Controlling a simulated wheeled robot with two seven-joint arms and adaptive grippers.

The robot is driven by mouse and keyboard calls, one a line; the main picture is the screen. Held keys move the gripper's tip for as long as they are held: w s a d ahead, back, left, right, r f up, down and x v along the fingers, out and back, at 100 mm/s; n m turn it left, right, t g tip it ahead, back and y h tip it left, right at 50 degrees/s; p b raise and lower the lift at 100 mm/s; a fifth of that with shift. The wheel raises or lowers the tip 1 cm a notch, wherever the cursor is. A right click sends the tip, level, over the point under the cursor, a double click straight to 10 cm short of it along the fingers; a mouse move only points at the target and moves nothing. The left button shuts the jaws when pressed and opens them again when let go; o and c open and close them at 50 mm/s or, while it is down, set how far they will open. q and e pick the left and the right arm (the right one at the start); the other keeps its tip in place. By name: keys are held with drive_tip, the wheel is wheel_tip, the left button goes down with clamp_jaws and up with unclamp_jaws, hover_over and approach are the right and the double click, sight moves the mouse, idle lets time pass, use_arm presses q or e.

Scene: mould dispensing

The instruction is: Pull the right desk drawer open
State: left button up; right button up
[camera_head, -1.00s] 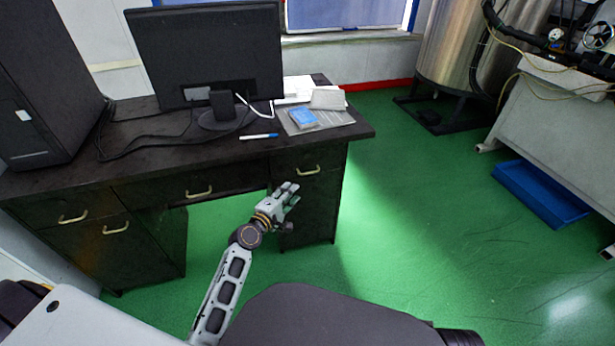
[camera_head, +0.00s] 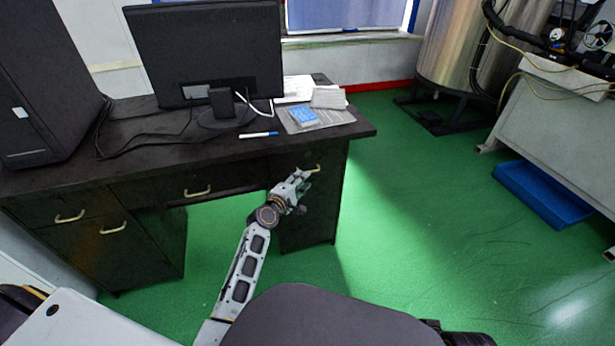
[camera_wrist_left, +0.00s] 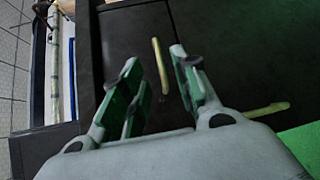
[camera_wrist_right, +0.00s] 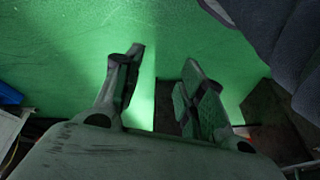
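The right desk drawer (camera_head: 283,166) is at the right end of the dark desk (camera_head: 150,160) and looks shut. In the left wrist view the handle (camera_wrist_left: 160,64) stands upright in the gap between the open fingers of my left gripper (camera_wrist_left: 158,75). I cannot tell whether the fingers touch it. My right gripper (camera_wrist_right: 160,80) is open and empty above the green floor, seen in the right wrist view only.
A second pale handle (camera_wrist_left: 265,110) shows at right in the left wrist view. A monitor (camera_head: 207,55), papers (camera_head: 325,118) and a pen (camera_head: 258,134) are on the desk. A blue tray (camera_head: 543,193) lies on the right. The floor between is clear.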

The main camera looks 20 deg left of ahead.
use_arm(q)
drive_tip(key=b+x, duration=0.1)
drive_tip(key=x, duration=0.3)
drive_tip(key=shift+w, duration=0.35)
use_arm(e)
drive_tip(key=f, duration=0.2)
drive_tip(key=a+f, duration=0.1)
drive_tip(key=shift+w+t+y, duration=0.25)
drive_tip(key=shift+t+y, duration=0.05)
use_arm(q)
drive_tip(key=c, duration=0.6)
clamp_jaws()
use_arm(e)
drive_tip(key=shift+f, duration=0.1)
drive_tip(key=shift+d, duration=0.1)
